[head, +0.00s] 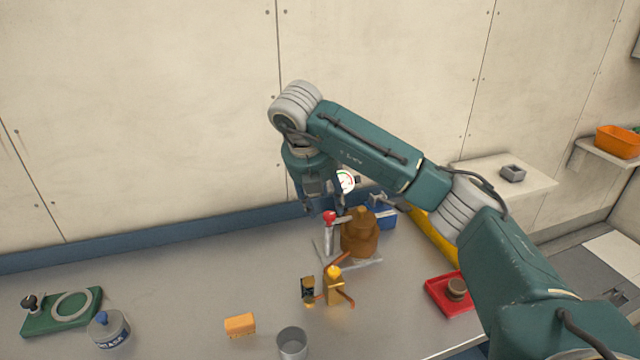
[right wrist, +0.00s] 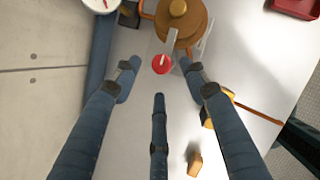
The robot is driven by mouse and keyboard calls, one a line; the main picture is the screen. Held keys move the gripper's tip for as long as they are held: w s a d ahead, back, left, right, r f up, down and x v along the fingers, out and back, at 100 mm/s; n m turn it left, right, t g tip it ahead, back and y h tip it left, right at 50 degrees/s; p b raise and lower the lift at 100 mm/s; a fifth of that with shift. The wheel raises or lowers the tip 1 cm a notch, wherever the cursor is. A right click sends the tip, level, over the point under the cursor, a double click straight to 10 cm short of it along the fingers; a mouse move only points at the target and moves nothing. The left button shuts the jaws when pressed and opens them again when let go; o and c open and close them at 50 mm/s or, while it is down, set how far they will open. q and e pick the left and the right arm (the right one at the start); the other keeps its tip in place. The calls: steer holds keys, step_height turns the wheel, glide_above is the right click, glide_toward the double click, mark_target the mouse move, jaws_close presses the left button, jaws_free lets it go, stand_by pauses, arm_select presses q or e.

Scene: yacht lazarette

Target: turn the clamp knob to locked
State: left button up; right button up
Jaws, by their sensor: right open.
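The clamp knob (head: 329,216) is a small red knob on top of a pale post, on a grey plate beside a brown stepped body. In the right wrist view the red knob (right wrist: 162,64) bears a pale line on its top, and a grey bar runs from it to the brown body (right wrist: 187,28). My right gripper (head: 320,204) is just above the knob, pointing down. In the right wrist view its three fingers (right wrist: 159,78) are spread open around the knob's place, with visible gaps to it. No label for locked is readable. My left gripper is not in view.
Close by stand a round gauge (head: 346,181), a blue box (head: 382,217) and a yellow block with orange handles (head: 335,288). A red tray (head: 443,303) is to the right. An orange block (head: 240,324) and a grey cup (head: 292,343) are in front. The bench's left middle is clear.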

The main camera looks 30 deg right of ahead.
steer(key=v, duration=0.8)
steer(key=shift+r, duration=0.15)
